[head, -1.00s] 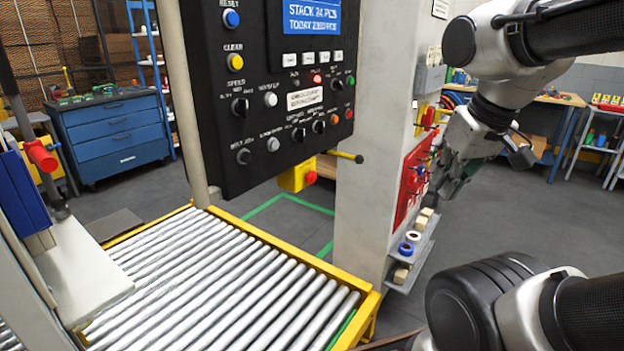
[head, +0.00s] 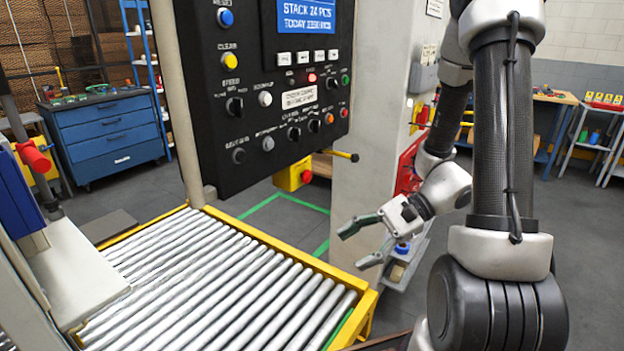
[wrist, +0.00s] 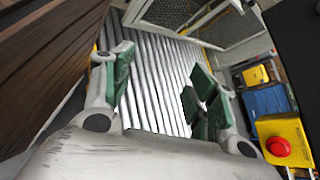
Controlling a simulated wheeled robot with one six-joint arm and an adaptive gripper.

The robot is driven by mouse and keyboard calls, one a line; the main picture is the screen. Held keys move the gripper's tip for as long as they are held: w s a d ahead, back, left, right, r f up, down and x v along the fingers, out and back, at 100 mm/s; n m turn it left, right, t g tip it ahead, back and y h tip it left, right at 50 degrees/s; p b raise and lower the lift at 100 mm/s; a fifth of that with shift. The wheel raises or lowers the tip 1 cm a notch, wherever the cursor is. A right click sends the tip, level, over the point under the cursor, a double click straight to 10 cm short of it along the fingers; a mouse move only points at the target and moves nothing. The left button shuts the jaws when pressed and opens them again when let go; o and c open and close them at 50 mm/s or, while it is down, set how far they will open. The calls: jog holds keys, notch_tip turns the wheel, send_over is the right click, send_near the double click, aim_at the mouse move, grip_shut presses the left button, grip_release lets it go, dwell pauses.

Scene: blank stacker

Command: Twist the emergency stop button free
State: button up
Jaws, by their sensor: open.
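The emergency stop button is a red knob (head: 306,176) on a yellow box (head: 291,178) hanging under the black control panel. In the wrist view the red button (wrist: 278,147) and its yellow box (wrist: 287,133) show at the lower right, outside the fingers. My gripper (head: 352,248) is open and empty, with green finger pads, to the right of and below the button in the head view, clearly apart from it. In the wrist view the open fingers (wrist: 160,95) frame the rollers.
The black control panel (head: 262,150) overhangs the button box. A black rod with a yellow tip (head: 342,155) sticks out to its right. The yellow-edged roller conveyor (head: 215,285) lies below. A pale column (head: 362,190) stands behind my gripper. A blue drawer cabinet (head: 107,135) is further back.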

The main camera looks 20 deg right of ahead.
jog(key=w+f+m+t+y, duration=0.1)
jog(key=w+m+t, duration=0.55)
jog(key=w, duration=0.45)
jog(key=m+t+h, duration=0.2)
jog(key=t, duration=0.5)
send_near(310, 177)
jog(key=w, duration=0.1)
jog(key=x, duration=0.8)
jog(key=shift+a, duration=0.35)
